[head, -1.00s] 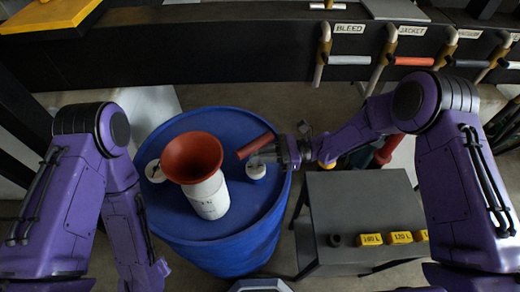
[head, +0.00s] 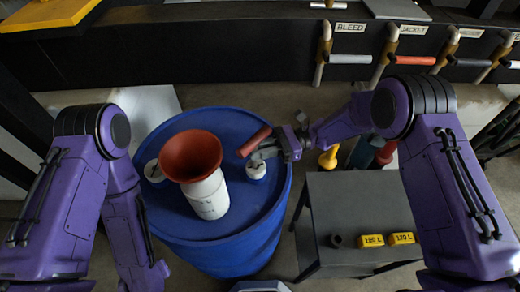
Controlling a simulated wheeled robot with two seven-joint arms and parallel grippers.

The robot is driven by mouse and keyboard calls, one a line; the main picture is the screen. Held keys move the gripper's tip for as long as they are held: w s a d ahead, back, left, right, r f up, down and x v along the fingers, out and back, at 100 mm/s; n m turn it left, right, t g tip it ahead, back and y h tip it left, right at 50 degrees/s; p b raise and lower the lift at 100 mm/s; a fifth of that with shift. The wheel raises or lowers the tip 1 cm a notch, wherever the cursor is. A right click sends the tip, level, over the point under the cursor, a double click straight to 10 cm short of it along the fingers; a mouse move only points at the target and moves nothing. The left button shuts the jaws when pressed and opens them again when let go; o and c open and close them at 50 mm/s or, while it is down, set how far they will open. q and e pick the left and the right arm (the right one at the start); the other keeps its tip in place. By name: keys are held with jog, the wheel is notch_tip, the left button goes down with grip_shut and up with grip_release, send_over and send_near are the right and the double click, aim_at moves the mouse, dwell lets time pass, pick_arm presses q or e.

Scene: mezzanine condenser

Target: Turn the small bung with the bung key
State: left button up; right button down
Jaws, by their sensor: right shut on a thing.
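A blue drum (head: 225,255) stands in the middle. My right gripper (head: 265,150) is at that bung, shut on the bung key (head: 254,142), which shows a red bar handle. The handle lies tilted, its right end higher in the picture. The gripper hides the key's lower end, so I cannot tell how it sits in the bung. My left arm hangs left of the drum, and its gripper is not in view.
A white container (head: 209,197) with a red funnel (head: 191,156) stands on the drum, left of the small bung. A grey table (head: 350,205) with yellow labelled blocks (head: 371,240) stands right. Pipes with lever handles (head: 349,59) run behind.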

aim_at(264, 139)
notch_tip(264, 139, up, 2)
jog(key=shift+a+r+p, duration=0.15)
jog(key=shift+r+p, duration=0.05)
jog(key=shift+p, duration=0.55)
jog(key=shift+r+p, duration=0.95)
jog(key=shift+r, duration=0.15)
